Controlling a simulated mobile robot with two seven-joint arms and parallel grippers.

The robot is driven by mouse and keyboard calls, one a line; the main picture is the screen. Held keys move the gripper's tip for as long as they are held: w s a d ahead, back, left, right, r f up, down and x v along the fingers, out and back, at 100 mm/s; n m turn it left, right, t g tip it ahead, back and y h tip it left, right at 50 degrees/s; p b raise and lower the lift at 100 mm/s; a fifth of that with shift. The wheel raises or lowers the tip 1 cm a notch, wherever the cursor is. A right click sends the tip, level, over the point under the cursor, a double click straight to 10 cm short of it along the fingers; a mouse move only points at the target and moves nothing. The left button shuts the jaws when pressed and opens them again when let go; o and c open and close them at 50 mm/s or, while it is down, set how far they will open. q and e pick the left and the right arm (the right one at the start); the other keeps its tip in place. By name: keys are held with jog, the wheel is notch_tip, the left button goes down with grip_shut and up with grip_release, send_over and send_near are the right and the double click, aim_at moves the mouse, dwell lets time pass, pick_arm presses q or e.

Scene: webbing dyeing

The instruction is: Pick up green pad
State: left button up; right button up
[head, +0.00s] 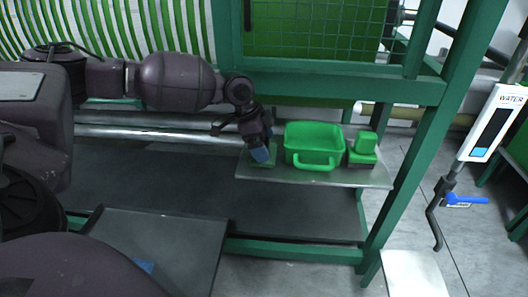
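A small flat green pad (264,162) lies at the left end of a grey metal shelf (340,178). My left gripper (261,153), with blue at its tip, points down right over the pad and hides part of it. The tip looks to be at or just above the pad. Whether the fingers are open or closed on it cannot be told from this angle. My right gripper cannot be made out.
A green basin (313,158) with a front handle stands just right of the pad. Beyond it is a green block-shaped tool (363,150) with a dark base. A green frame post (425,145) rises at the right. A dark tray (190,240) is in front.

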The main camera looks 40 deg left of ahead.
pick_arm(q)
jog(key=c, duration=1)
notch_tip(320, 180, up, 4)
jog(key=shift+f+p, duration=0.1)
jog(key=shift+p, duration=0.4)
jog(key=s+d, duration=0.1)
jog(key=s, duration=0.1)
jog(key=s+d+p, duration=0.1)
jog(key=s, duration=0.1)
jog(key=s+d, duration=0.2)
jog(key=shift+s+p, duration=0.2)
jog(key=shift+p, duration=0.2)
jog(key=shift+s+d+f+p, duration=0.1)
jog(key=shift+s+d+p, duration=0.15)
jog(key=shift+s+d, duration=0.95)
jog(key=shift+s+d+p, duration=0.2)
jog(key=shift+s+d, duration=0.45)
jog(key=shift+s, duration=1.1)
jog(key=shift+s+d+f+p, duration=0.1)
jog(key=shift+s+d+p, duration=0.15)
jog(key=shift+s+d, duration=0.95)
pick_arm(e)
jog(key=shift+s+d+r, duration=0.1)
jog(key=shift+s+r, duration=0.25)
jog(key=shift+r, duration=0.25)
jog(key=shift+s+d+r, duration=0.1)
jog(key=shift+s+r, duration=0.2)
jog(key=shift+r, duration=0.3)
pick_arm(q)
jog(key=shift+s+a, duration=0.3)
